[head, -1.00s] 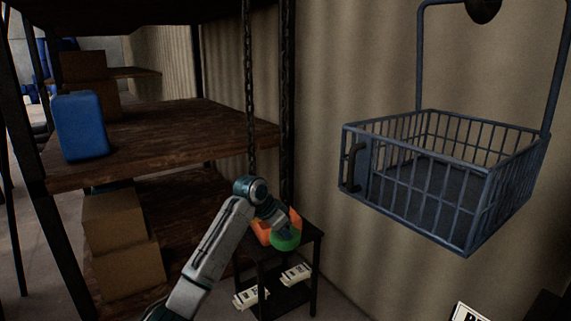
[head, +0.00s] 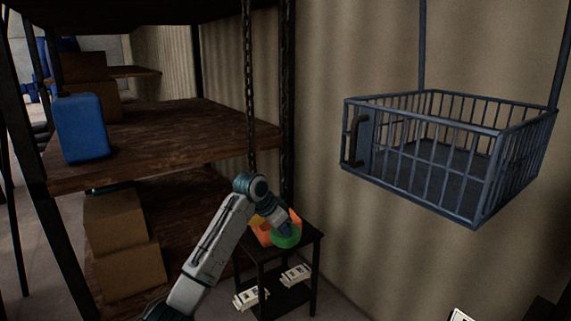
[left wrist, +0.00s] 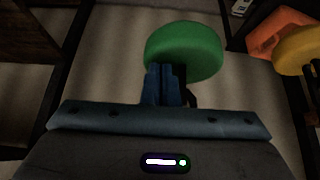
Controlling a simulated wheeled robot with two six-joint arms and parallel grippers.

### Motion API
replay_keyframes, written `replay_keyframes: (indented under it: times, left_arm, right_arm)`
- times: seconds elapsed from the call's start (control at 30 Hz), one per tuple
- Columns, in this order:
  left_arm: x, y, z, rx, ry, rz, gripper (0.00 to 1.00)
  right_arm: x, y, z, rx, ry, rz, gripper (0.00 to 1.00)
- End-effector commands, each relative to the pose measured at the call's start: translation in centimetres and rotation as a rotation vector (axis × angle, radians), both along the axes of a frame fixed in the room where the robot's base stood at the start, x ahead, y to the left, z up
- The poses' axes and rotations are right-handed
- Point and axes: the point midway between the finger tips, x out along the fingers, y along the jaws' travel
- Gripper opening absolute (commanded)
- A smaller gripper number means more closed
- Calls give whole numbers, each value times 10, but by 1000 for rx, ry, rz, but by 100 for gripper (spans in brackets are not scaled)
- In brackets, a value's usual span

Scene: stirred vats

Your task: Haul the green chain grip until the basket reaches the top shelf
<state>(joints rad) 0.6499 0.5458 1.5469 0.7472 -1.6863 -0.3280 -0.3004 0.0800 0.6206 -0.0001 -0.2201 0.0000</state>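The green chain grip (head: 287,238) is a round green piece low beside the rack, by the hanging chains (head: 250,90). My left gripper (head: 284,228) is at it, and its fingers partly cover it. In the left wrist view, the green grip (left wrist: 185,48) is at the tips of my left gripper (left wrist: 168,82), whose fingers are close together on it. The blue-grey wire basket (head: 475,205) hangs at the right, level and apart from the rack. Its rim is a little above the height of the middle shelf (head: 190,140). My right gripper is not in view.
A small black stand (head: 318,238) holds an orange object (head: 262,236) close to my left gripper. A blue canister (head: 82,128) stands on the middle shelf. Cardboard boxes (head: 130,270) sit lower left. The wall is close behind the basket.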

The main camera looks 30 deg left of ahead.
Motion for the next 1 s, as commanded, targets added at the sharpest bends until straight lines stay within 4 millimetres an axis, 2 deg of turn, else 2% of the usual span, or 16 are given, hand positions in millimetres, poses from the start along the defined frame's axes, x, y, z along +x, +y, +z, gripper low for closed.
replay_keyframes:
  times: [0.43, 1.0]
  left_arm:
    - [0, 0, 52, 1, -2, 0, 0]
    - [0, 0, 58, 0, -1, 1, 0]
  right_arm:
    - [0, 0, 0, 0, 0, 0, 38]
    - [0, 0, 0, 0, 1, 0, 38]
